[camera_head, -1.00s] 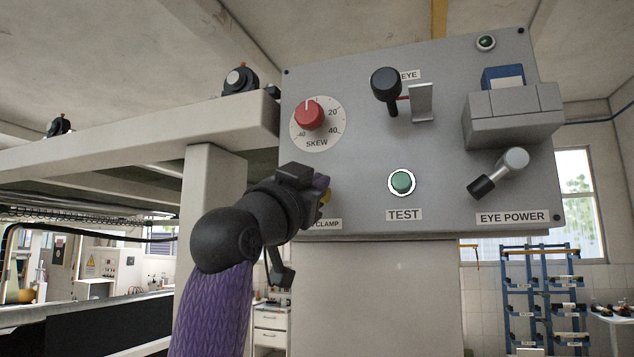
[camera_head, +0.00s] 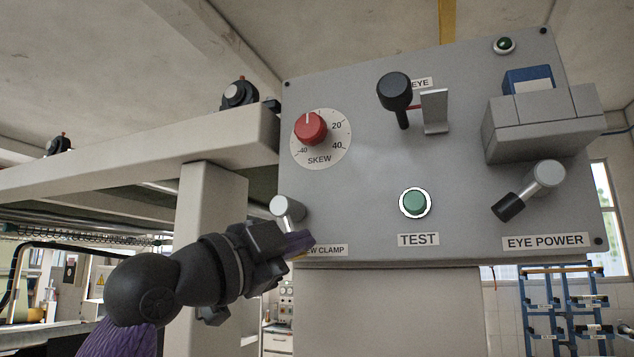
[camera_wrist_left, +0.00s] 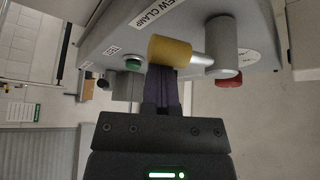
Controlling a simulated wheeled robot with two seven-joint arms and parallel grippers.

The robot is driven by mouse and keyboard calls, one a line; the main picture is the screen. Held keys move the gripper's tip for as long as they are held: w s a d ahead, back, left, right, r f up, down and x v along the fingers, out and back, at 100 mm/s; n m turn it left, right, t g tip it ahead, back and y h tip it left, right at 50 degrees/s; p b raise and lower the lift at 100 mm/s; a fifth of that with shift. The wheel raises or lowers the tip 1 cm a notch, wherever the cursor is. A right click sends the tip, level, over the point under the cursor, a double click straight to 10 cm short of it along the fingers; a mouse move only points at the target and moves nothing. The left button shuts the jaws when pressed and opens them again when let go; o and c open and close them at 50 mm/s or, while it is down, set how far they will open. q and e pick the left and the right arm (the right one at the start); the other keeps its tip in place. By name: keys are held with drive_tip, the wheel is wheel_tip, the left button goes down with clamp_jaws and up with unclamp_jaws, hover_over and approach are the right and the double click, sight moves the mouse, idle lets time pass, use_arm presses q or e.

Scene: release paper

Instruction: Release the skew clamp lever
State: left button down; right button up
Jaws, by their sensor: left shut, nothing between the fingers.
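The skew clamp lever has a silver-grey hub (camera_head: 288,208) at the lower left of the grey panel, above the SKEW CLAMP label (camera_head: 326,250). In the head view my left gripper hides most of its handle. The left wrist view shows its yellow handle end (camera_wrist_left: 170,50) on a silver shaft beside the hub (camera_wrist_left: 222,45). My left gripper (camera_head: 300,243) is shut and empty, with purple fingers pointing at the panel. In the wrist view the finger tips (camera_wrist_left: 163,76) overlap the near edge of the yellow handle; I cannot tell whether they touch it. My right gripper is not in view.
The panel (camera_head: 370,190) also carries a red SKEW knob (camera_head: 310,128), a green TEST button (camera_head: 414,203), a black-knobbed EYE lever (camera_head: 395,92) and an EYE POWER lever (camera_head: 530,188). A pale beam (camera_head: 200,140) and post stand left of the panel.

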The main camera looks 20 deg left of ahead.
use_arm(q)
drive_tip(key=shift+a+f+p, duration=0.2)
drive_tip(key=shift+a+p, duration=0.1)
drive_tip(key=shift+a, duration=0.5)
idle(0.4)
